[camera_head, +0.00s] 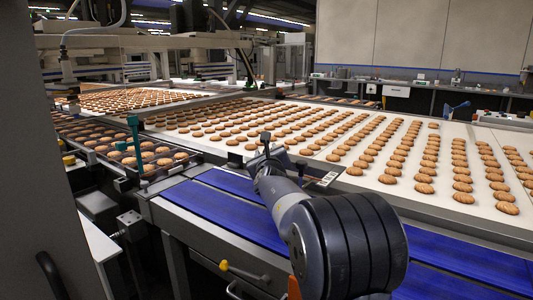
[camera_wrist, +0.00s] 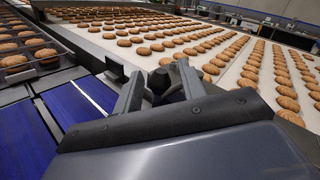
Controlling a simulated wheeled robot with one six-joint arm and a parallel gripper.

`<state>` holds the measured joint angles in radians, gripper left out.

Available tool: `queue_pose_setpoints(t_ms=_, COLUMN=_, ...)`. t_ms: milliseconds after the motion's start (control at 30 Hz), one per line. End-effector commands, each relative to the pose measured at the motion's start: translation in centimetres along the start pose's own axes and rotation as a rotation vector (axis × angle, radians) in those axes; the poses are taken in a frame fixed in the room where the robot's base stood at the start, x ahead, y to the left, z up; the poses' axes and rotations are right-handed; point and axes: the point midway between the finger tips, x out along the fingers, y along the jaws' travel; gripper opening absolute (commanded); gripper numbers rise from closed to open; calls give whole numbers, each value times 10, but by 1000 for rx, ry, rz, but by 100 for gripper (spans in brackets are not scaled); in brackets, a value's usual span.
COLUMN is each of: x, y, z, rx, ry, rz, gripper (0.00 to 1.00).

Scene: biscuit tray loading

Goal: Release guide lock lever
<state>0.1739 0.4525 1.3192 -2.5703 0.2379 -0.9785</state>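My gripper (camera_head: 268,150) is at the far edge of the blue belt, beside the white biscuit conveyor. In the wrist view its two grey fingers (camera_wrist: 160,76) stand apart, with a small dark part between them; I cannot tell whether they touch it. No lever is plainly marked as the guide lock lever. A teal upright handle (camera_head: 135,145) stands at the left end of the blue belt, away from my gripper. A lever with a yellow knob (camera_head: 224,265) is on the machine's front, below the belt and nearer the camera.
The blue belt (camera_head: 215,205) runs across the front and shows bare; it also appears in the wrist view (camera_wrist: 75,107). The white conveyor (camera_head: 350,183) behind it carries many rows of biscuits. A tray of biscuits (camera_head: 115,165) lies at left. A grey panel (camera_head: 25,180) blocks the far left.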

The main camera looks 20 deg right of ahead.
Motion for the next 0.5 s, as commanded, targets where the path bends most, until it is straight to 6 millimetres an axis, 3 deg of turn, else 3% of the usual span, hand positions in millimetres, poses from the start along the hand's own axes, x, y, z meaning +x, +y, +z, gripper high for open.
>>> queue_pose_setpoints(t_ms=167, x=-16, y=0, z=0, rx=0, ry=-1, rz=0, gripper=39)
queue_pose_setpoints(t_ms=500, x=-75, y=0, z=1, rx=1, ry=-3, rz=0, gripper=39)
